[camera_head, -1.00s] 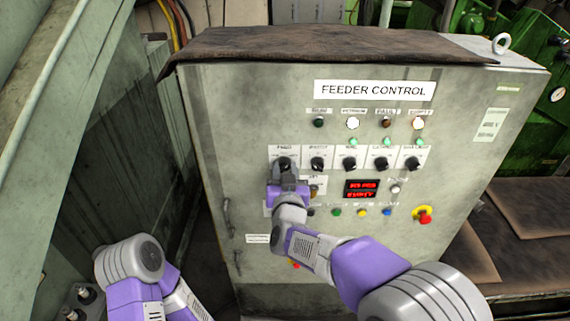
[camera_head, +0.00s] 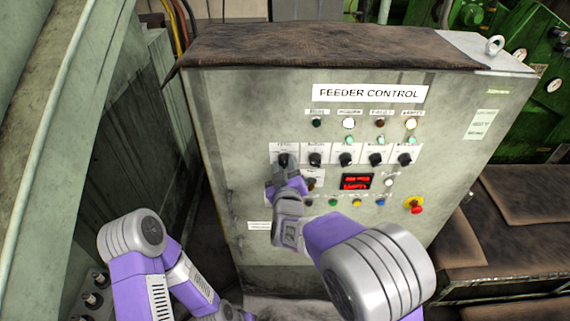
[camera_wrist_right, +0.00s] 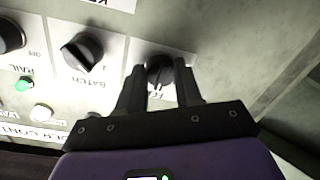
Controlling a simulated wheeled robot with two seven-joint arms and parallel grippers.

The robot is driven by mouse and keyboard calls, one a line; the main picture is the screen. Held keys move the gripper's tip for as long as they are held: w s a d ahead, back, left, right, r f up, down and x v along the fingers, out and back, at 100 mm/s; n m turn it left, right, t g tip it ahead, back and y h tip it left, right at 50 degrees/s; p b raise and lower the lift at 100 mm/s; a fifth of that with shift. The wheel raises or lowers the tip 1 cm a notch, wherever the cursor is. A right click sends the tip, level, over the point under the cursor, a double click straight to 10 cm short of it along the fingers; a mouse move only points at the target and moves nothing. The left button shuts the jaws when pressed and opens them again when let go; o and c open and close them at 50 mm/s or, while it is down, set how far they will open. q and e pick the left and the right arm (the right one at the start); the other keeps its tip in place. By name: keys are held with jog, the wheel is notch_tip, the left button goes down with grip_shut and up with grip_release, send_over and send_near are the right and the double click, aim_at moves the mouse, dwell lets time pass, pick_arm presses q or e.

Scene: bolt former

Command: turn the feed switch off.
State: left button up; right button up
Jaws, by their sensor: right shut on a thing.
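The feeder control cabinet (camera_head: 220,110) faces me, with a row of several black rotary switches on white plates. The feed switch (camera_head: 283,159) is the leftmost knob in that row. My right gripper (camera_head: 281,172) is at this knob from below and partly covers its plate. In the right wrist view the picture is upside down, and the feed switch (camera_wrist_right: 159,70) sits between the two dark fingers of my right gripper (camera_wrist_right: 159,84), which is shut on it. The knob's exact angle is hard to read. My left arm is at the lower left; its gripper is not in view.
The neighbouring switch (camera_head: 315,159) is close to the right of the feed switch; it also shows in the right wrist view (camera_wrist_right: 83,52). A red display (camera_head: 357,182), small push buttons and a red emergency stop (camera_head: 415,205) are lower on the panel.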

dwell(0.3)
jog(key=o, duration=1)
jog(key=shift+o, duration=0.2)
jog(key=s, duration=0.7)
jog(key=shift+s+d+r+p, duration=0.15)
jog(key=shift+s+p, duration=0.15)
jog(key=shift+p, duration=0.05)
